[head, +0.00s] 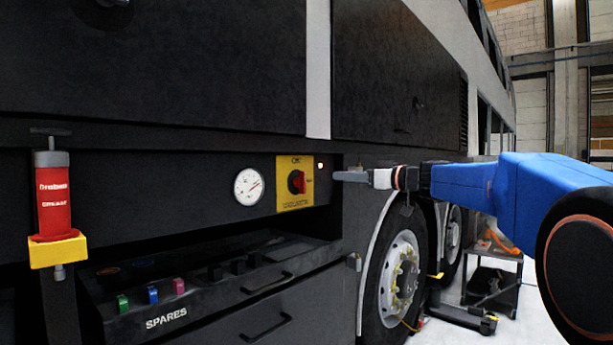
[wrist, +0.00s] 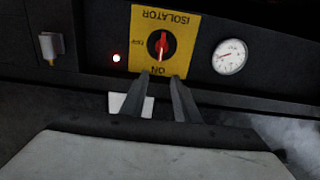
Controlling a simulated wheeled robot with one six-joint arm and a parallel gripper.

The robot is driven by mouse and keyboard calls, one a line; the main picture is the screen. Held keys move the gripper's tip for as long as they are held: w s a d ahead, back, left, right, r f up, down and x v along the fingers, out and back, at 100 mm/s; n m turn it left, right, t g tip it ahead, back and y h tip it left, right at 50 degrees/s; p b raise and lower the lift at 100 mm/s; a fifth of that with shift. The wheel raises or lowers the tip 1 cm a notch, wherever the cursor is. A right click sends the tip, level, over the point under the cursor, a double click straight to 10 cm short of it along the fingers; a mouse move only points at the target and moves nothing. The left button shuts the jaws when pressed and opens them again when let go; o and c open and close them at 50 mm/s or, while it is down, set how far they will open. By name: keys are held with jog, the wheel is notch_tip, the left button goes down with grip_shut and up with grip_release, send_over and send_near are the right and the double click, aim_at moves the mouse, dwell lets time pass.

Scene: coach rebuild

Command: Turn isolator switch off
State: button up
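The isolator switch (head: 298,182) is a red handle on a round black boss, mounted on a yellow plate (head: 283,199) in the dark panel. In the wrist view, which is upside down, the red handle (wrist: 162,46) lies along the line towards the ON mark; OFF is marked to the side. My gripper (head: 338,176) is to the right of the plate in the head view, apart from the switch. In the wrist view its two fingers (wrist: 160,77) are spread, with nothing between them, and their tips appear near the plate's ON edge.
A small red light (head: 320,165) glows beside the plate. A white dial gauge (head: 249,186) sits on its other side. Below is an open SPARES drawer (head: 165,318) with coloured pieces. A red grease canister (head: 52,195) stands at left, a wheel (head: 402,270) at right.

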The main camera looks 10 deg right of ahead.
aim_at(305, 174)
jog(key=x, duration=1.5)
jog(key=shift+w+a+f, duration=0.1)
jog(key=shift+w+a, duration=0.15)
jog(key=shift+w, duration=0.05)
grip_shut()
